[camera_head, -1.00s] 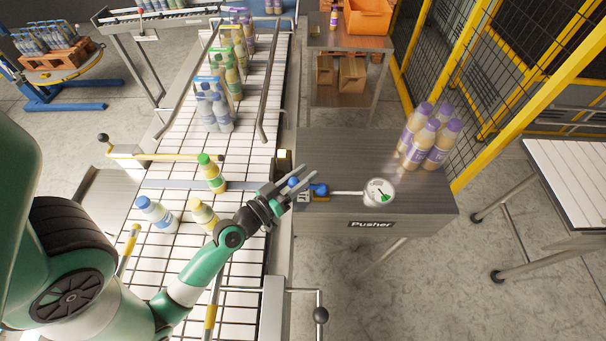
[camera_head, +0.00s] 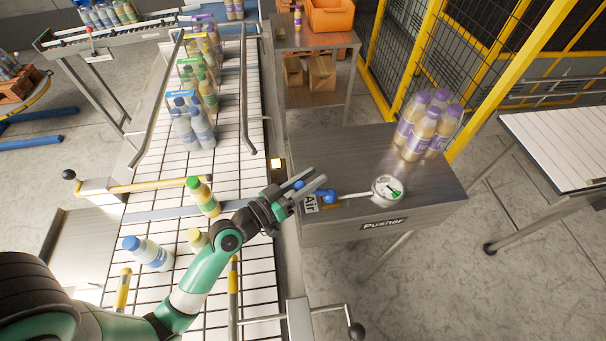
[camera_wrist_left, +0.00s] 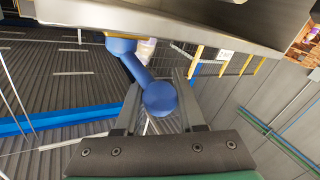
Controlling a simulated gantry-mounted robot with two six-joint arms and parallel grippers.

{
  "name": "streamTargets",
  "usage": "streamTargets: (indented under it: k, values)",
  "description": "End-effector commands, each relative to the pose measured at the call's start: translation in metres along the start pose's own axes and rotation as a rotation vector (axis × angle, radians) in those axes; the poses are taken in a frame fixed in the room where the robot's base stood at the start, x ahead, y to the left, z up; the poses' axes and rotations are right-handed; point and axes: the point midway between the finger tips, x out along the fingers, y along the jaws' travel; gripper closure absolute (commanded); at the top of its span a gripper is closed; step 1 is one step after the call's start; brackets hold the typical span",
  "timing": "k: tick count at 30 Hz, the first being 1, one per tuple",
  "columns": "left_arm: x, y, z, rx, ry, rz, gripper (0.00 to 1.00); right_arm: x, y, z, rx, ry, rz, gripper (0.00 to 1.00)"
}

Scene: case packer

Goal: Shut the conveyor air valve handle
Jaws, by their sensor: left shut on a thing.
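The blue air valve handle (camera_head: 299,185) sticks out at the left end of the grey Pusher cabinet, beside the "Air" label (camera_head: 310,203). My left gripper (camera_head: 308,184) is shut on this handle. In the left wrist view, the handle's round blue end (camera_wrist_left: 160,98) sits between the two fingers (camera_wrist_left: 160,100), and its stem runs up to the underside of a metal edge. A blue valve body (camera_head: 327,196) joins a pipe leading to a round gauge (camera_head: 388,188) with a green mark. My right gripper is not in view.
The conveyor (camera_head: 235,150) lies left of the cabinet. Purple-capped bottles (camera_head: 424,130) stand on the cabinet top (camera_head: 340,155). A yellow fence (camera_head: 515,80) is behind on the right.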

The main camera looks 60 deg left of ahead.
Motion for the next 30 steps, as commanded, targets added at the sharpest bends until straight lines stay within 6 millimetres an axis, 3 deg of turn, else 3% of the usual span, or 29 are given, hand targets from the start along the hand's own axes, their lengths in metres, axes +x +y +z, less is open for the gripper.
streamTargets:
  k: [1, 7, 8, 12, 23, 26, 30]
  values:
    - [-0.001, -0.004, 0.007, 0.006, -0.016, -0.009, 1.00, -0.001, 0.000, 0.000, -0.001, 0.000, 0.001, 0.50]
    - [-0.001, -0.004, 0.007, 0.006, -0.017, -0.010, 1.00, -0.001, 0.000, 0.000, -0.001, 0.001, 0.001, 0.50]
    - [-0.001, -0.004, 0.007, 0.006, -0.017, -0.010, 0.56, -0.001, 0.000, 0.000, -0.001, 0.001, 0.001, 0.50]
    - [-0.001, -0.004, 0.007, 0.004, -0.016, -0.008, 0.31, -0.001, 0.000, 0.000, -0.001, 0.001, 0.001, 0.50]
    - [-0.005, -0.003, 0.004, 0.001, -0.007, -0.006, 0.31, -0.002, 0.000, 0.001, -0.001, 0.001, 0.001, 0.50]
    - [-0.018, -0.004, 0.006, 0.001, -0.007, -0.009, 0.31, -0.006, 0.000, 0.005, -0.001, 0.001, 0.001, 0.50]
    - [-0.050, -0.006, 0.009, 0.001, -0.007, -0.012, 0.31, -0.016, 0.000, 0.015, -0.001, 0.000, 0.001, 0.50]
